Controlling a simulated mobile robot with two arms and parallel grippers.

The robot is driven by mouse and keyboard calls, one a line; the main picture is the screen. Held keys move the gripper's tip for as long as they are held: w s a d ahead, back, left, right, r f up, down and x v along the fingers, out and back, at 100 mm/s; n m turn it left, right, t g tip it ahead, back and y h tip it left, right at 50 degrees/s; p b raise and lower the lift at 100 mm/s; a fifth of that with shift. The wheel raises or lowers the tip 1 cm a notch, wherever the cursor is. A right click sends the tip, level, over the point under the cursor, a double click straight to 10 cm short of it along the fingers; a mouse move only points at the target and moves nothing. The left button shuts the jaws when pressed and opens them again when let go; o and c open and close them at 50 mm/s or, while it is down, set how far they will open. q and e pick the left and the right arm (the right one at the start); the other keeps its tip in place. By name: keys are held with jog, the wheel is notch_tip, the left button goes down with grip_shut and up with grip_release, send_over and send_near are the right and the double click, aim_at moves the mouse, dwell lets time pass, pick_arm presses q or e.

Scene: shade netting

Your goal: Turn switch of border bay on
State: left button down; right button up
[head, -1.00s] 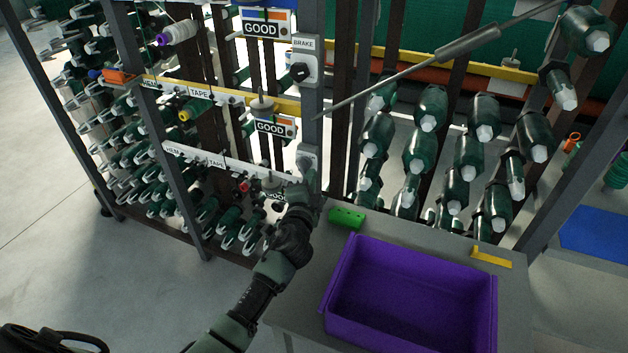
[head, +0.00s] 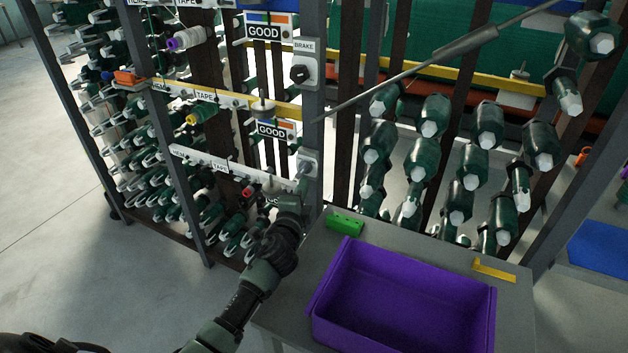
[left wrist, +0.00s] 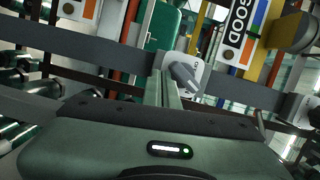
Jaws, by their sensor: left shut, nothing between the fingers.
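A rotary switch (head: 306,168) on a pale plate sits low on the grey upright post, just above my left gripper. In the left wrist view a switch (left wrist: 184,76) shows as a light box with a grey lever-like knob, tilted in the picture. My left gripper (head: 298,196) is shut and empty, with its fingers (left wrist: 165,88) pointing toward that box; I cannot tell whether they touch it. Another black-knobbed switch (head: 300,74), labelled BRAKE, is higher on the same post. I cannot read a border label. My right gripper is not in view.
A purple bin (head: 400,300) and a green block (head: 345,224) are on the grey table (head: 290,318) right of my left arm. GOOD signs (head: 264,32) and thread spools (head: 205,112) crowd the rack. A slanted rod (head: 420,65) crosses above the table.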

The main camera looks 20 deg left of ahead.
pick_arm(q)
jog(key=shift+a, duration=0.1)
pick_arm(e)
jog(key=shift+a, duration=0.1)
pick_arm(q)
jog(key=v, duration=0.7)
jog(key=shift+s, duration=0.4)
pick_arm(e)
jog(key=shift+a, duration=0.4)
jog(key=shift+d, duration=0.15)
pick_arm(q)
jog(key=shift+f, duration=0.1)
